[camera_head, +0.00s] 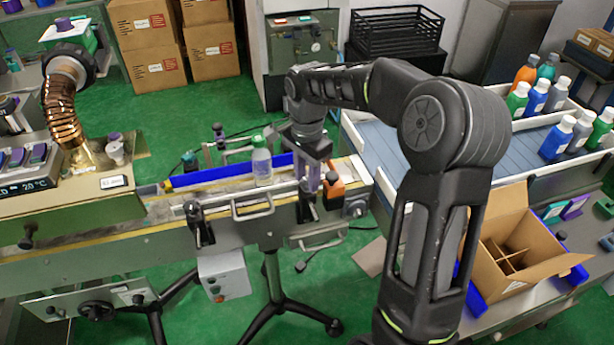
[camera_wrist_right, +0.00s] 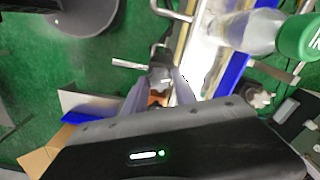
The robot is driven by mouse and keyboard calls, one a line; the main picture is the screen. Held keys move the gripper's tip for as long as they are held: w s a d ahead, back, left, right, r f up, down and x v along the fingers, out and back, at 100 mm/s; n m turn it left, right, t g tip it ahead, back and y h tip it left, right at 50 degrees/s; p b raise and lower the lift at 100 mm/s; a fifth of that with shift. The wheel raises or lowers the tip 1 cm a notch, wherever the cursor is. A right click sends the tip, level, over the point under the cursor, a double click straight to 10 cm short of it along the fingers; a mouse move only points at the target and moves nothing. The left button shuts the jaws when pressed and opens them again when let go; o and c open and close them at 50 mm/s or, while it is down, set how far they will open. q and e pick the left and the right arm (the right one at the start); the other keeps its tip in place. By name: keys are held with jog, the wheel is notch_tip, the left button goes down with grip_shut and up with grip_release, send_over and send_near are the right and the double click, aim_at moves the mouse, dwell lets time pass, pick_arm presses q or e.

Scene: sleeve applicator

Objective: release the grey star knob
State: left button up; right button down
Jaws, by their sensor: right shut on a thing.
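My right gripper (camera_head: 311,178) reaches down over the near guide rail of the conveyor, at the right-hand bracket. In the right wrist view its two fingers (camera_wrist_right: 160,88) are closed around a small dark grey knob (camera_wrist_right: 160,72), which I take to be the grey star knob. In the head view the fingers and bracket hide the knob. A clear bottle with a green cap (camera_head: 262,163) stands upright on the conveyor, just left of the gripper; it also shows in the right wrist view (camera_wrist_right: 250,32). My left gripper is not in view.
An orange part (camera_head: 333,188) sits close to the right of the gripper. Another rail bracket (camera_head: 196,222) stands at left. A blue guide strip (camera_head: 215,177) runs along the far side. An open cardboard box (camera_head: 513,235) and a bottle-loaded grey table (camera_head: 390,150) are at right.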

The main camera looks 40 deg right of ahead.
jog(key=n, duration=2.3)
jog(key=shift+n+p, duration=0.3)
jog(key=n, duration=0.3)
jog(key=shift+n, duration=0.3)
jog(key=shift+n+p, duration=0.3)
jog(key=shift+n, duration=1.6)
